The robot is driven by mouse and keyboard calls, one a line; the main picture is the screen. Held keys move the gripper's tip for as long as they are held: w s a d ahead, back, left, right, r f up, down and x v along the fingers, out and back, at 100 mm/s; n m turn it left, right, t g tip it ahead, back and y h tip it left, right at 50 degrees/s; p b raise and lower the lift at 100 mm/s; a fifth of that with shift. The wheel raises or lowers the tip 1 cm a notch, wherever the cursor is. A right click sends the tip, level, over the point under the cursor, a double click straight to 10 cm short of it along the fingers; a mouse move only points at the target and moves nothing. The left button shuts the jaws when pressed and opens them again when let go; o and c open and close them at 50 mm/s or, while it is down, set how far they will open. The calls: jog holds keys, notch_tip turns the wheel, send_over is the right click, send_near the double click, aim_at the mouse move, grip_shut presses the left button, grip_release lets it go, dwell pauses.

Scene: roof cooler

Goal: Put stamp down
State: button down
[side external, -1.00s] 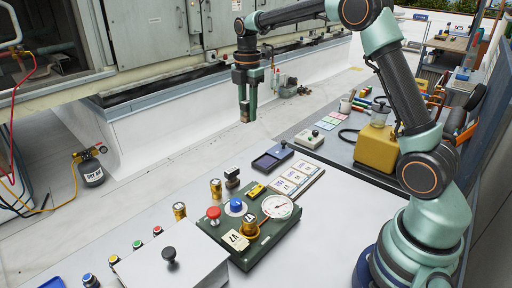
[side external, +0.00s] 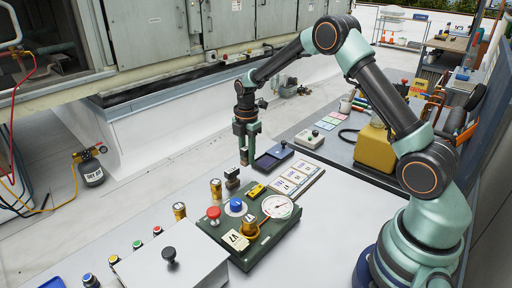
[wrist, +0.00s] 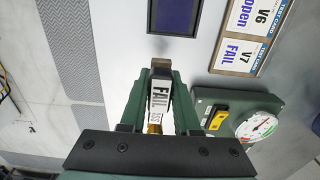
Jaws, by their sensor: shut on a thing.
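My gripper (side external: 245,148) points down over the far edge of the pale bench and is shut on a stamp. In the wrist view the held stamp (wrist: 160,92) has a white label reading FAIL and stands between my gripper's fingers (wrist: 162,85). Its far end is dark and brown. In the side view only its low end (side external: 244,162) shows below the fingers; I cannot tell whether it touches the bench. A second, dark stamp (side external: 232,178) stands on the bench just nearer than my gripper. In the wrist view its label is partly hidden.
A dark-screened box (side external: 272,159) lies right of my gripper. Test cards (side external: 290,180) and a green panel (side external: 258,238) with gauge and buttons lie nearer. Brass cylinders (side external: 216,189) stand left of the panel. A small bare patch of bench surrounds the second stamp.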

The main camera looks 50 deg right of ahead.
aim_at(247, 159)
jog(key=shift+f, duration=2.1)
jog(key=c, duration=0.6)
grip_release()
jog(key=shift+f, duration=0.15)
jog(key=shift+c, duration=0.2)
